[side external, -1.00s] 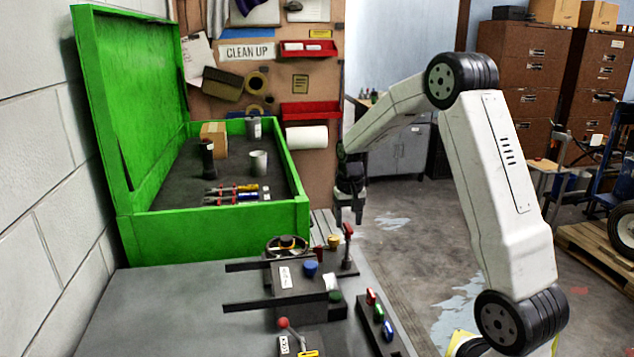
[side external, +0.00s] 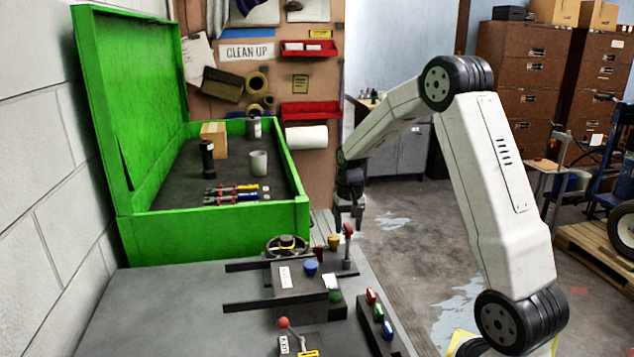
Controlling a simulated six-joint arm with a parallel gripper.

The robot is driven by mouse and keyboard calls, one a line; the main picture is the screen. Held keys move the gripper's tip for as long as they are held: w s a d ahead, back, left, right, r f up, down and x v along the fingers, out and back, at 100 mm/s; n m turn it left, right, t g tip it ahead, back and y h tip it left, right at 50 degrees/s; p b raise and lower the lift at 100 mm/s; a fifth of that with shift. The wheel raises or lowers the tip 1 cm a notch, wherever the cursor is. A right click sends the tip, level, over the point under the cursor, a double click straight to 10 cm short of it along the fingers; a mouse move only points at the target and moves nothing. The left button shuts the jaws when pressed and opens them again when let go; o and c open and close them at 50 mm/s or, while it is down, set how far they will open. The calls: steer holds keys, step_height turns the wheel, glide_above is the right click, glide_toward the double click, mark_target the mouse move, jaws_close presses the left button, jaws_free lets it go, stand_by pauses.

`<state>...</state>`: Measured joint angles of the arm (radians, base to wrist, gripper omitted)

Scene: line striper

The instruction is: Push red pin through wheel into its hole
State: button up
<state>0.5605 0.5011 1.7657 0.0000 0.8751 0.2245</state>
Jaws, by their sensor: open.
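A red-topped pin (side external: 348,231) stands upright at the right end of the dark machine on the bench. Its lower part is grey. My gripper (side external: 348,222) is open, pointing down right above this pin, its fingertips at about the height of the red top. I cannot tell whether the fingers are around the top or just behind it. A dark round wheel (side external: 287,246) with a yellow centre sits at the back left of the machine. Whether the pin passes through a wheel, and its hole, cannot be made out.
A dark rack (side external: 387,338) with red, green and blue pieces lies in front. Blue (side external: 311,268), green and yellow knobs and a red-ball lever (side external: 284,323) stick up nearby. The open green toolbox (side external: 220,222) stands behind left. The bench's front left is clear.

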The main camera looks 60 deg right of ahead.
steer(key=shift+c, duration=0.2)
jaws_close()
steer(key=shift+r, duration=0.9)
stand_by(0.4)
steer(key=shift+r, duration=2.1)
